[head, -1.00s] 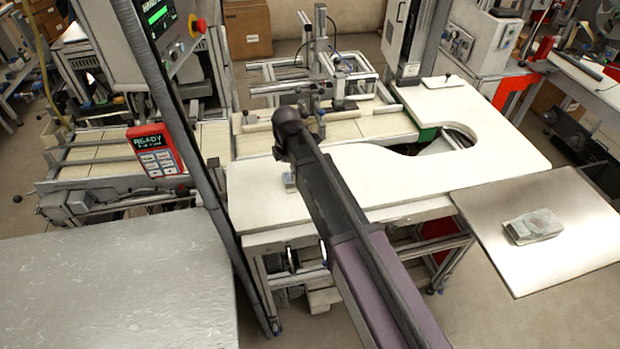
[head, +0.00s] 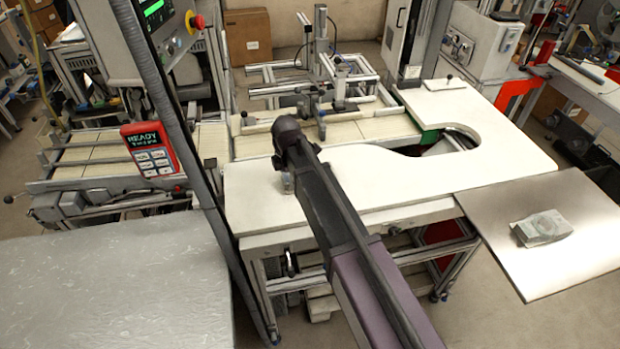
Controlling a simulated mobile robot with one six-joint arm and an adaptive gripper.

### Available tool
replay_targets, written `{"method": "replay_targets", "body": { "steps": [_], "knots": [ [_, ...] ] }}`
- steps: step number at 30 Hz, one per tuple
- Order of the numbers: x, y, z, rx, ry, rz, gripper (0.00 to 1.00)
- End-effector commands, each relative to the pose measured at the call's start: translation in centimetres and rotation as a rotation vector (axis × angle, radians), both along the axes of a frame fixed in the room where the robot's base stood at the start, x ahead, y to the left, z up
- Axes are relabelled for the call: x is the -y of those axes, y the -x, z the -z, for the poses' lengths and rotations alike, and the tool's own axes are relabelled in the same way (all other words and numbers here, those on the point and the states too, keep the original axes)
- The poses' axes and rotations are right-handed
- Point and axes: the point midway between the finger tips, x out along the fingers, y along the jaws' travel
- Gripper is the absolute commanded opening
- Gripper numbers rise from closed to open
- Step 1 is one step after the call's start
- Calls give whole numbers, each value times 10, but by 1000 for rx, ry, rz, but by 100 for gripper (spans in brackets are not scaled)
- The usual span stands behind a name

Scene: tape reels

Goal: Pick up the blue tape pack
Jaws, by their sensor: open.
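A small pack in clear wrap (head: 541,228), pale grey-green with a round reel shape on top, lies on the metal plate at the right. A small bluish-grey thing (head: 288,183) shows on the white table, partly hidden behind my arm; I cannot tell whether it is the blue tape pack. My arm reaches up from the bottom over the white table and ends in a dark rounded joint. My gripper does not show; it may be hidden behind the arm.
The white table (head: 255,207) has a rounded cutout. The metal plate (head: 500,215) adjoins its right side. A grey post (head: 195,165) stands left of my arm, beside a red READY panel (head: 150,150) and a grey surface (head: 120,290). The white table's right half is clear.

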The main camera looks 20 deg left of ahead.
Motion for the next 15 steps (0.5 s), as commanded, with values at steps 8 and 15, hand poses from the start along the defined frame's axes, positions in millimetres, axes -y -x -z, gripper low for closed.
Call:
{"method": "replay_targets", "body": {
  "steps": [8,15],
  "knots": [
    [0,0,0,0,0,0,97],
    [0,0,0,0,0,0,32]
  ]
}}
